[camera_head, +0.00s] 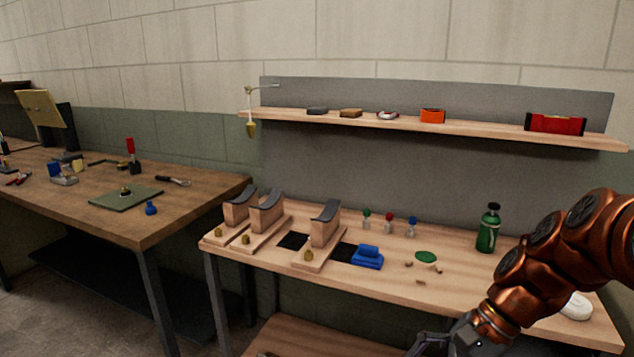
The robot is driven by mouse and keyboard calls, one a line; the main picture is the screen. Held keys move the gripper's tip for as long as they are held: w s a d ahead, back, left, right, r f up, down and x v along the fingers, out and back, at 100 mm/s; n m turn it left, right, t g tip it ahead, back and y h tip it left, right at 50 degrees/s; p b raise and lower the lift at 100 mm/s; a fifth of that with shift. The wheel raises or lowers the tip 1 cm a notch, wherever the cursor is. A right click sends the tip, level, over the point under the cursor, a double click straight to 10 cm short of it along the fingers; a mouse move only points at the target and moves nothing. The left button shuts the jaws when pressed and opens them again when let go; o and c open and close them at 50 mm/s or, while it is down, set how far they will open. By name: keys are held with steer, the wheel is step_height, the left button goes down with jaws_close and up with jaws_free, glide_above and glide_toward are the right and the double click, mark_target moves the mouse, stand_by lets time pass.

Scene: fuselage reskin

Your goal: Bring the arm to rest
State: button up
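My copper-coloured arm comes in from the right edge of the head view and bends down to the lower middle. My gripper (432,346) is at the bottom edge, in front of the right bench (480,291). Only part of its dark fingers shows, and the rest is cut off by the frame. I cannot tell whether it is open or shut. I see nothing held in the part that shows. The arm covers the right part of the bench.
On the right bench stand several wooden stands with curved dark tops (325,215), a blue block (367,257), a green bottle (489,230) and a white object (576,306). A shelf (480,127) holds small items above. A left bench (100,220) carries tools.

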steer(key=s+r+n+h+p, duration=0.3)
steer(key=s+r+n+p, duration=0.2)
steer(key=s+p, duration=0.2)
steer(key=s+r+n+h+p, duration=0.3)
steer(key=s+r+n+p, duration=0.2)
steer(key=s, duration=0.4)
steer(key=shift+r+n+h+p, duration=0.3)
steer(key=shift+r+h+p, duration=0.1)
steer(key=shift+p, duration=0.5)
